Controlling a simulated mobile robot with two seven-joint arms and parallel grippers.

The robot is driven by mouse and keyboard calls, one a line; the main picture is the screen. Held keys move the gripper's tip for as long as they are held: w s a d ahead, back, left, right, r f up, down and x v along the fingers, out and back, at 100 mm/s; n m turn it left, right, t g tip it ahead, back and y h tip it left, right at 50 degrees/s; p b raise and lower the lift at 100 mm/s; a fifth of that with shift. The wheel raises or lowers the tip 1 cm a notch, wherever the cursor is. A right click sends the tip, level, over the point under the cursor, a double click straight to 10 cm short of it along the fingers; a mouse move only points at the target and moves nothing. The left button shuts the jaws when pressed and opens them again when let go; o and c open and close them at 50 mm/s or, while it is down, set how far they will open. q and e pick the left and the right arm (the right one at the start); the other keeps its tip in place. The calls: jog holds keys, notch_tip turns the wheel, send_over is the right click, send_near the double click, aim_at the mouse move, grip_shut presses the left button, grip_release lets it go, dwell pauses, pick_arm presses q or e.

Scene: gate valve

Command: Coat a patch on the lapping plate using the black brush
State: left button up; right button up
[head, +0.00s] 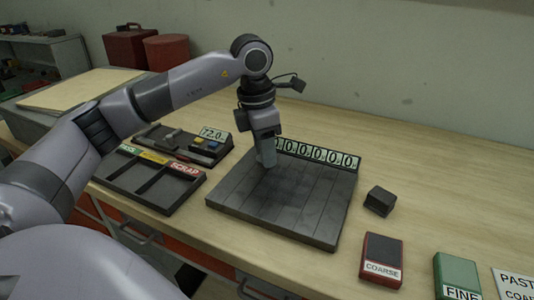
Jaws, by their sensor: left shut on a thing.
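The lapping plate (300,213) is a dark, square, grooved slab on the bench, with a row of number tiles along its far edge. My left gripper (266,160) points down over the far left part of the plate. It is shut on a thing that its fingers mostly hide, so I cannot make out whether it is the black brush. I cannot tell whether the held thing touches the plate. No black brush shows clearly elsewhere. A small dark block (380,201) lies right of the plate. My right gripper is out of view.
A red COARSE block (382,257), a green FINE block (457,277) and a PASTE card (515,284) sit at the front right.

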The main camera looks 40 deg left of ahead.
pick_arm(q)
jog(key=shift+d+r+p, duration=0.2)
jog(key=shift+r+p, duration=0.1)
jog(key=shift+r, duration=0.25)
jog(key=shift+d+r+p, duration=0.15)
jog(key=shift+r+p, duration=0.1)
jog(key=shift+r, duration=0.25)
jog(key=shift+a+r+p, duration=0.15)
jog(key=shift+r+p, duration=0.45)
jog(key=shift+r, duration=0.15)
jog(key=shift+r+p, duration=0.9)
jog(key=shift+r, duration=0.4)
jog(key=shift+f, duration=0.15)
